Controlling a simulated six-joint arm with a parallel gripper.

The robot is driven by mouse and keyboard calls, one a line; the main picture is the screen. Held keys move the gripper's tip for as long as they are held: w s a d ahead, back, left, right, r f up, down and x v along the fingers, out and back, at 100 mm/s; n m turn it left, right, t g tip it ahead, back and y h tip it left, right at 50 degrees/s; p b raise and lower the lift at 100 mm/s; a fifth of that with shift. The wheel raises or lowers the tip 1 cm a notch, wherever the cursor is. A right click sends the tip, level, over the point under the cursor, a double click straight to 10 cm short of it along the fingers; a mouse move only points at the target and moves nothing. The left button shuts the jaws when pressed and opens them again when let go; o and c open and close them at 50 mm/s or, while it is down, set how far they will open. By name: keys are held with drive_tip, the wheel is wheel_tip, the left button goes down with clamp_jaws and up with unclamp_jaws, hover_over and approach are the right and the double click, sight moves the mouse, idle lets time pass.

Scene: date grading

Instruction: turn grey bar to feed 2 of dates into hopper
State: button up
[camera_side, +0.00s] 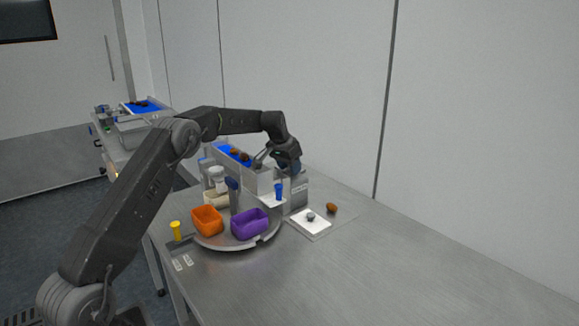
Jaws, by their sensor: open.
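In the side view, my gripper (265,160) is at the right end of a metal feeder unit (262,186), with its jaws apart and pointing down and left. A blue belt (224,149) runs along the top of this unit. Several brown dates (236,153) lie on the belt, close to my gripper. The grey bar is not clearly told apart from the grey metal around my fingers. I cannot tell whether my gripper touches it. The hopper's opening is not clearly visible either.
A round turntable (226,247) holds an orange bin (207,221), a purple bin (250,224) and a cream bin. A yellow peg (176,230) stands left, a blue peg (279,191) right. A brown date (332,208) lies beside a white plate (309,228). The table's right side is clear.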

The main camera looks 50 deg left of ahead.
drive_tip(key=a+v, duration=0.1)
drive_tip(key=v, duration=1.2)
drive_tip(key=shift+s+d+r, duration=0.15)
drive_tip(key=shift+d+r, duration=0.2)
drive_tip(key=shift+d, duration=0.15)
drive_tip(key=w+f+m, duration=0.1)
drive_tip(key=f+m, duration=0.3)
drive_tip(key=m, duration=0.8)
drive_tip(key=w+f+m, duration=0.2)
drive_tip(key=f+m, duration=0.2)
drive_tip(key=m, duration=0.8)
drive_tip(key=w+f+m, duration=0.1)
drive_tip(key=f+m, duration=0.4)
drive_tip(key=m, duration=0.7)
drive_tip(key=shift+w+a, duration=0.3)
drive_tip(key=shift+a, duration=0.05)
clamp_jaws()
